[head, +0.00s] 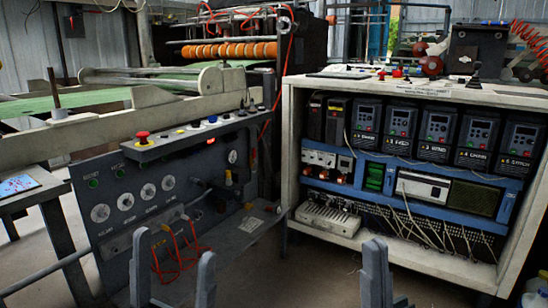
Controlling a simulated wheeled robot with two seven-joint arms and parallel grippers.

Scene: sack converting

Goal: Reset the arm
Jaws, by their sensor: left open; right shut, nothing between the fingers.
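My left gripper (174,246) is in the head view at the bottom, left of centre. Its two grey fingers point up and stand wide apart, with nothing between them. My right gripper (375,246) is at the bottom, right of centre. Its fingers are together and hold nothing. Both grippers appear in front of the machinery, and neither is seen touching anything. The rest of both arms lies mostly below the picture edge.
A grey control panel (120,240) with dials and a red mushroom button (142,137) stands at left. An open white cabinet (420,262) holding several drive units stands at right. Red cables (172,262) hang behind my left gripper. Bare floor shows between panel and cabinet.

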